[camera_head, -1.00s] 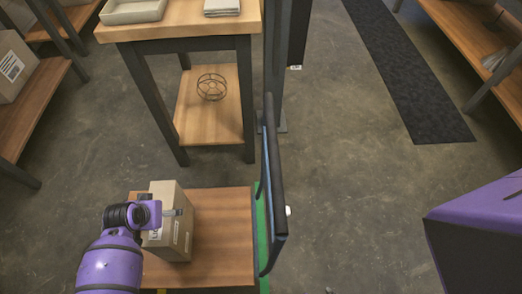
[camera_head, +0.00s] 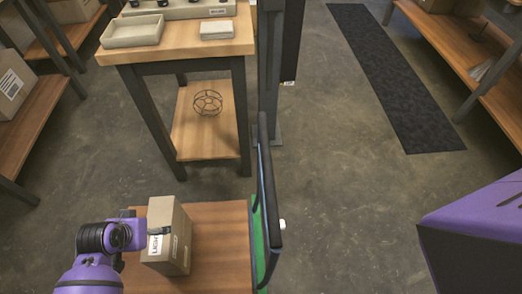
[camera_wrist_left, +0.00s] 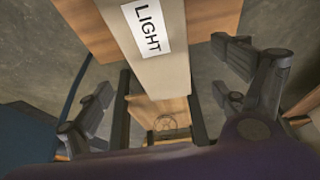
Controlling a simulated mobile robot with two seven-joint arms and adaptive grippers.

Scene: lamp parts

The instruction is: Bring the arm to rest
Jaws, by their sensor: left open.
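My left arm comes in from the lower left of the head view. Its gripper (camera_head: 150,230) is beside the left face of a cardboard box (camera_head: 181,238), which stands upright on a low wooden cart deck (camera_head: 222,245). In the left wrist view my left gripper (camera_wrist_left: 165,72) is open, its fingers spread to either side of the box (camera_wrist_left: 165,75) with its white "LIGHT" label. I cannot tell whether a finger touches the box. My right gripper is not in view.
The cart has a dark upright handle (camera_head: 268,190) on its right. Beyond it a workbench (camera_head: 185,50) holds a beige tray (camera_head: 133,31) and a grey stack (camera_head: 217,29), with a wire frame (camera_head: 207,102) on its lower shelf. Floor to the right is clear, with a black mat (camera_head: 390,75).

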